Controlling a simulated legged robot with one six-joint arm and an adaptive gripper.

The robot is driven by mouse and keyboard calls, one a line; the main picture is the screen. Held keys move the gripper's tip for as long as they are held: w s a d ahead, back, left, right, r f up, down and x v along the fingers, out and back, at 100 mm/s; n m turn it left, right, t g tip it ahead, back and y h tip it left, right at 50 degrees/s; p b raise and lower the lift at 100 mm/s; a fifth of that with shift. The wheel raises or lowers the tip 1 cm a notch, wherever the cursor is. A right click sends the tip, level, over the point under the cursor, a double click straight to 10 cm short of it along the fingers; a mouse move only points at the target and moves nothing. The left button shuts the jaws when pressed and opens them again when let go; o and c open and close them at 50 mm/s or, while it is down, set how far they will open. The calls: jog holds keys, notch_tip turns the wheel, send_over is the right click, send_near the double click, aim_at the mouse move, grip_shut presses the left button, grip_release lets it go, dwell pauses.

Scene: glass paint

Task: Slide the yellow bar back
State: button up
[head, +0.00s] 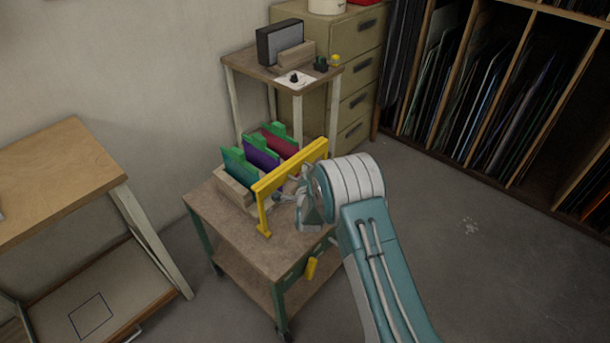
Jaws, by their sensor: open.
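The yellow bar (291,166) runs across the front of a wooden rack (237,190) on a small wheeled cart (246,231). A yellow end leg (263,216) reaches down from its left end toward the cart top. Behind the bar, teal, purple and red panels (261,154) with green top edges stand upright in the rack. My gripper (285,195) is open at the front side of the bar, just below its middle. Whether the fingers touch the bar cannot be told. My arm hides the bar's right lower part.
A wooden table (50,180) stands at the left. A taller stand (248,64) with a dark box (280,42) is behind the cart, beside a drawer cabinet (362,72). Shelves of glass sheets (480,90) fill the back right.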

jog(key=shift+d+r, duration=0.15)
jog(key=s+d+r, duration=0.1)
jog(key=s, duration=1)
jog(key=shift+s+r, duration=0.2)
jog(key=shift+s, duration=0.15)
